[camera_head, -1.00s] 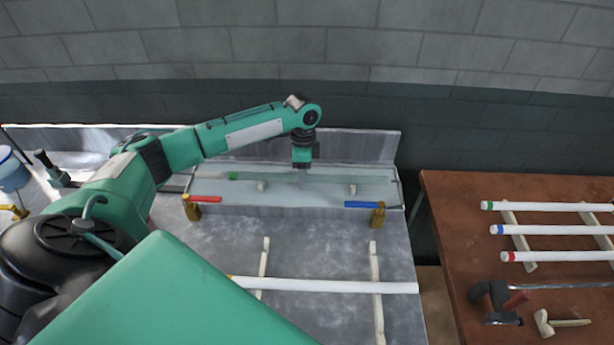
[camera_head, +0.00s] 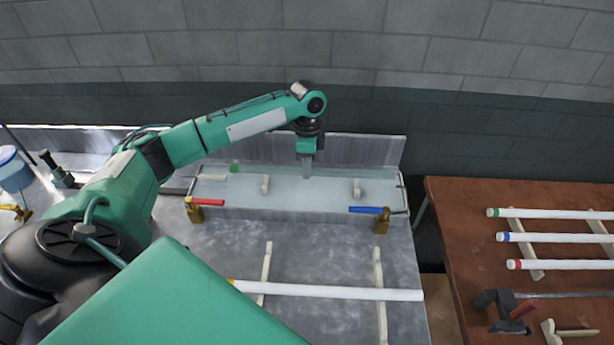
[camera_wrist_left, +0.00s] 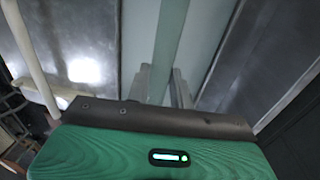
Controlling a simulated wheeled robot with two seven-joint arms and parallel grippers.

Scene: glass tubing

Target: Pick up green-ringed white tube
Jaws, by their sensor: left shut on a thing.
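A long pale-green, see-through tube with a green end (camera_head: 234,168) lies lengthwise over the shallow trough (camera_head: 290,200) at the back of the bench. My left gripper (camera_head: 307,176) points down and is shut on this tube near its middle. In the left wrist view the tube (camera_wrist_left: 169,45) runs between the two fingers (camera_wrist_left: 160,88). A white tube with a green ring (camera_head: 550,214) lies on supports on the brown table at right, away from my gripper. My right gripper is out of view.
Blue-ringed (camera_head: 550,238) and red-ringed (camera_head: 560,265) white tubes, a clamp (camera_head: 500,308) and a mallet (camera_head: 560,332) lie on the brown table. A white tube (camera_head: 340,292) rests on two bench rails. Red (camera_head: 208,201) and blue (camera_head: 367,210) handles flank the trough front.

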